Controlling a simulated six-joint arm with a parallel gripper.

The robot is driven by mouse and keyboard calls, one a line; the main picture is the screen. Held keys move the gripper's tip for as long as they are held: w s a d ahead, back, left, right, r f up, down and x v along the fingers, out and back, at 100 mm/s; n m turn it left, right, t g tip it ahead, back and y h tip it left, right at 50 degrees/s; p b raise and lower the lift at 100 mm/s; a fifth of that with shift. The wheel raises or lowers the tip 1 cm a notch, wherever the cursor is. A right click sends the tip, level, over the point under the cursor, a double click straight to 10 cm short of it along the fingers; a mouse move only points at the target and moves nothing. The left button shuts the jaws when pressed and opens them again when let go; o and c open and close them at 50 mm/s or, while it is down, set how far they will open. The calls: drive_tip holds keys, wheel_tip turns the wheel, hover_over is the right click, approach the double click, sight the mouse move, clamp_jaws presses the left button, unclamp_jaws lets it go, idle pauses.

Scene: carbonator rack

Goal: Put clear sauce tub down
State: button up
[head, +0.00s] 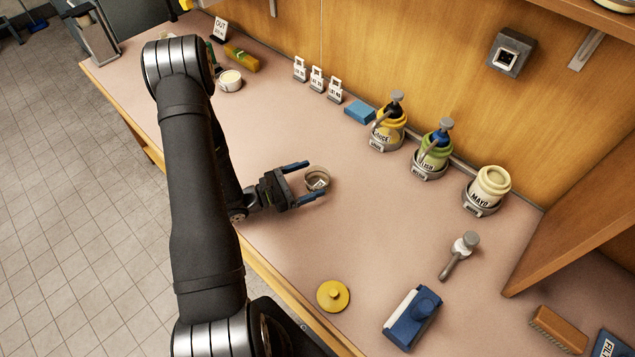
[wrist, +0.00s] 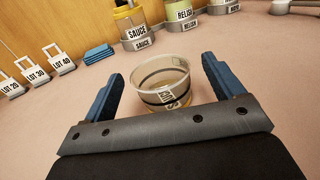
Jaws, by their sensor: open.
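The clear sauce tub (head: 318,179) is a small see-through cup with a dark band and a white label. It stands upright on the pinkish counter (head: 270,120). My gripper (head: 304,180) is open, with its blue fingers on either side of the tub. In the wrist view the tub (wrist: 162,84) sits between the blue fingertips (wrist: 162,75), with a gap visible on both sides. The tub's lower front is partly hidden by the gripper body in the wrist view.
Sauce (head: 388,131), relish (head: 433,156) and mayo (head: 488,189) containers stand in holders along the back wall. White lot tags (head: 317,79) and a blue block (head: 360,112) are left of them. A yellow lid (head: 333,295), grey pump (head: 460,254) and blue-white dispenser (head: 411,317) lie nearer the front.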

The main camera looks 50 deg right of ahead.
sight(327, 173)
drive_tip(key=shift+f+x, duration=0.15)
drive_tip(key=shift+x, duration=1.15)
drive_tip(key=shift+f+x, duration=0.2)
drive_tip(key=shift+x, duration=1.1)
drive_tip(key=shift+w, duration=0.15)
drive_tip(key=shift+c, duration=0.3)
drive_tip(key=c, duration=1.1)
drive_tip(key=shift+r, duration=0.1)
